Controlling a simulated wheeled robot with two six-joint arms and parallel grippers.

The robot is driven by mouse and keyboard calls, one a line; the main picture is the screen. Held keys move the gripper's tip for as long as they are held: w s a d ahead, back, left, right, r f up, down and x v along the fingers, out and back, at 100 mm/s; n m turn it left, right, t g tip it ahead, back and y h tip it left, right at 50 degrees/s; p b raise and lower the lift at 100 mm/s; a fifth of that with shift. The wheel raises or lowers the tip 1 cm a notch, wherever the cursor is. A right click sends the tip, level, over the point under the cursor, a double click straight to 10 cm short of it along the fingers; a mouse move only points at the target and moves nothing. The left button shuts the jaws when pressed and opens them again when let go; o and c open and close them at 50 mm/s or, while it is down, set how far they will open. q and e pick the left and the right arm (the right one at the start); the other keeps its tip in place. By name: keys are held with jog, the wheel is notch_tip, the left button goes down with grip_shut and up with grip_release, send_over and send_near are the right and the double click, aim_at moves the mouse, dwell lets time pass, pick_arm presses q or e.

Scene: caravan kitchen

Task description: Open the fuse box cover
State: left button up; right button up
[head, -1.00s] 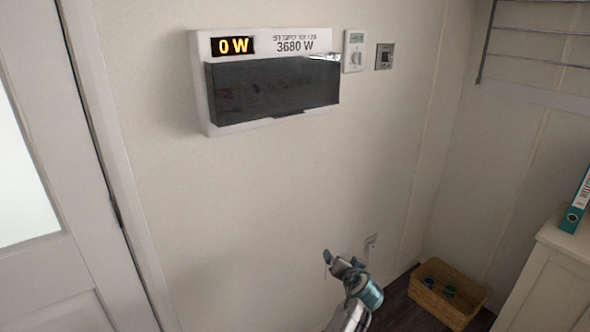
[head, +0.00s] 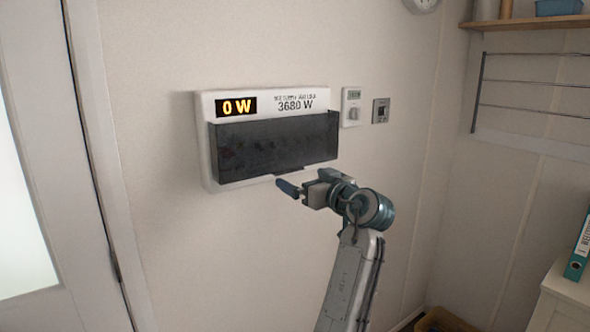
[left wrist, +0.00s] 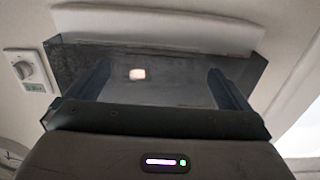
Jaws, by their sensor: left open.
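The fuse box (head: 205,150) is a white panel on the wall, with an orange "0 W" display and "3680 W" printed at its top. Its dark, see-through cover (head: 270,140) is down over the front, with a small tab (head: 290,171) on its lower edge. My left gripper (head: 292,188) is open and empty just below the cover's lower edge, near the tab. In the left wrist view, both fingers of my left gripper (left wrist: 158,86) stand apart with the dark cover (left wrist: 180,62) ahead of them. I cannot tell whether they touch it. My right gripper is not in view.
A thermostat (head: 352,107) and a switch (head: 381,110) are on the wall right of the box. A door (head: 40,180) is at left. A wire rack (head: 530,95) and a cabinet (head: 562,300) are at right. The wall below the box is clear.

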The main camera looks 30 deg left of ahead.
aim_at(291, 172)
pick_arm(q)
jog(key=p+x, duration=0.1)
jog(key=x, duration=0.2)
jog(key=shift+w+a, duration=0.2)
jog(key=shift+a, duration=0.15)
jog(key=shift+w+a, duration=0.2)
jog(key=shift+a, duration=0.2)
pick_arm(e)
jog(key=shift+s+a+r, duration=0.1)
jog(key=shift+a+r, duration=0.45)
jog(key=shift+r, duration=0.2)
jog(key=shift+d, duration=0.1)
